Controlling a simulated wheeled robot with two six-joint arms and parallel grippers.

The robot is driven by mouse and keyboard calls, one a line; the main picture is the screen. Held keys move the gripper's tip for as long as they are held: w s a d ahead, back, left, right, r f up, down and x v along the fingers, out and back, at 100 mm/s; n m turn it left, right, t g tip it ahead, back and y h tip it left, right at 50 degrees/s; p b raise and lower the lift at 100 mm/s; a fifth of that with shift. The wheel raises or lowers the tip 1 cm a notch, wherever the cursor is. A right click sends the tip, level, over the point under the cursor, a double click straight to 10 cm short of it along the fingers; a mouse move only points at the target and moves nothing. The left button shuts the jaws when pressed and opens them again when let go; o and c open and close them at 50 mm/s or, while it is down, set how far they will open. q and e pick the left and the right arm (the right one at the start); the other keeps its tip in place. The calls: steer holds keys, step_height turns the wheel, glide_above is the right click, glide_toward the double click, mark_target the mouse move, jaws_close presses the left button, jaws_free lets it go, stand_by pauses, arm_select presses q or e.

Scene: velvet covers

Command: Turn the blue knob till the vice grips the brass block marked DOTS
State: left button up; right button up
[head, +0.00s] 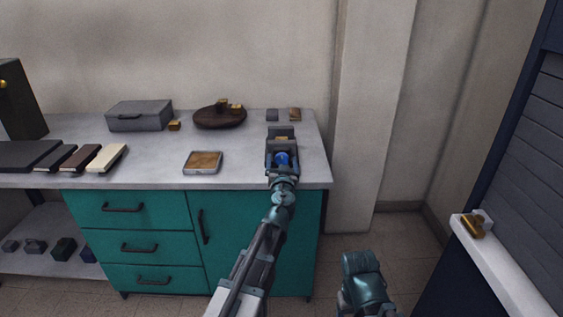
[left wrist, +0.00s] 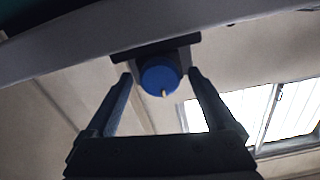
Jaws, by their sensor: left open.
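The grey vice (head: 281,133) stands near the right front of the worktop. A small brass-coloured piece (head: 282,138) shows between its jaws; I cannot read any marking on it, nor tell whether the jaws touch it. The blue knob (head: 282,159) is on the vice's near side and faces me. My left gripper (head: 282,166) is at the knob. In the left wrist view, the gripper's two open fingers (left wrist: 161,76) stand either side of the knob (left wrist: 159,79), with a gap on each side. A small pale mark shows on the knob's rim.
A dark round dish (head: 215,119) with brass pieces, a grey box (head: 139,117) and a shallow tray (head: 203,169) are left of the vice. A brass piece (head: 471,226) sits on a white ledge at right.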

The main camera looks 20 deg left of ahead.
arm_select(q)
steer(key=c, duration=1.4)
steer(key=shift+o, duration=0.2)
steer(key=shift+m, duration=0.3)
steer(key=m, duration=0.7)
steer(key=shift+m, duration=0.3)
steer(key=m, duration=0.3)
steer(key=shift+f, duration=0.1)
steer(key=shift+d+m, duration=0.1)
steer(key=shift+m, duration=2.1)
